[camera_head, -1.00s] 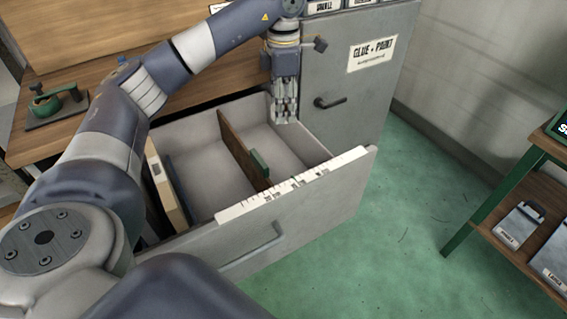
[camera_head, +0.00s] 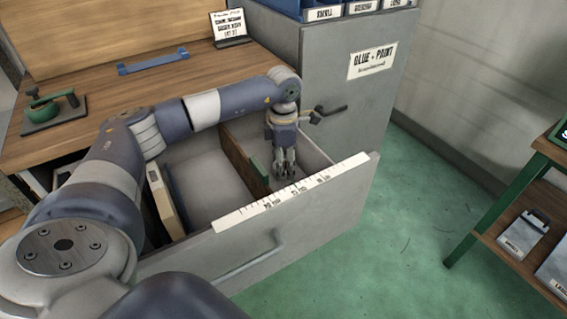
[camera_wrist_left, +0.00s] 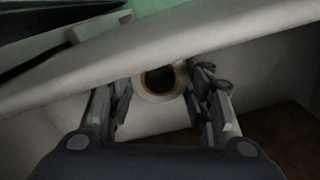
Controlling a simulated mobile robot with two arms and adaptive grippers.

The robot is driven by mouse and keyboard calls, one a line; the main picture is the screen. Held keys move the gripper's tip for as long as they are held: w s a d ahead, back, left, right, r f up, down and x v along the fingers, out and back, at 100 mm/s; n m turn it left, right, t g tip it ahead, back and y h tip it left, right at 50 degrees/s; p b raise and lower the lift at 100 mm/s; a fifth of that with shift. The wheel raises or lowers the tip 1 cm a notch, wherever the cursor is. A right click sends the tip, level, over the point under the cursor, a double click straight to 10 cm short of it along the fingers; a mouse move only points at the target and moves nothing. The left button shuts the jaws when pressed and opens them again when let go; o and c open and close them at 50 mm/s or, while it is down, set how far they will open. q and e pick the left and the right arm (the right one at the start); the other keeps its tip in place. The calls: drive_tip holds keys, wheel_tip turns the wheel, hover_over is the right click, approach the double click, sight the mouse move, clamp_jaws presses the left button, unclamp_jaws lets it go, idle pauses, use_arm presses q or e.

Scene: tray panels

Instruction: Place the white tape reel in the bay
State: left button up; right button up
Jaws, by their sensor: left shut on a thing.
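The white tape reel (camera_wrist_left: 158,98), a pale ring with a dark hole and brown inner edge, shows between the fingers of my left gripper (camera_wrist_left: 160,84) in the left wrist view. My left gripper is shut on it. In the head view the left gripper (camera_head: 285,172) points down inside the right compartment of the open drawer (camera_head: 330,205), close behind its front wall. The reel cannot be made out there. A brown divider (camera_head: 236,158) with a green tab (camera_head: 259,168) splits the drawer. I cannot tell whether the reel touches the drawer floor. My right gripper is out of view.
A white marked strip (camera_head: 300,187) runs along the drawer front's top edge. A pale panel (camera_head: 161,200) stands at the drawer's left. A grey cabinet (camera_head: 345,100) adjoins behind. The wooden worktop (camera_head: 190,70) holds a green tool (camera_head: 48,105) and a blue bar (camera_head: 152,63).

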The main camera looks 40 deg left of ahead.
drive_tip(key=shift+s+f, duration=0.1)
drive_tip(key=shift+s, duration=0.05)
use_arm(q)
drive_tip(key=o, duration=0.9)
drive_tip(key=shift+o, duration=1)
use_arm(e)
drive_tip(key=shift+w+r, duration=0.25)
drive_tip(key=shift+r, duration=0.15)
use_arm(q)
wheel_tip(320, 180, up, 12)
drive_tip(key=p, duration=0.1)
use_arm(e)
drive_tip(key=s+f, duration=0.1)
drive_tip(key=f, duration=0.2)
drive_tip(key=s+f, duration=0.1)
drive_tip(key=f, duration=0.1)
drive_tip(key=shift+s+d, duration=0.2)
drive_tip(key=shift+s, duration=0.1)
use_arm(q)
drive_tip(key=shift+r, duration=0.1)
drive_tip(key=shift+r+p, duration=0.1)
drive_tip(key=shift+p, duration=0.2)
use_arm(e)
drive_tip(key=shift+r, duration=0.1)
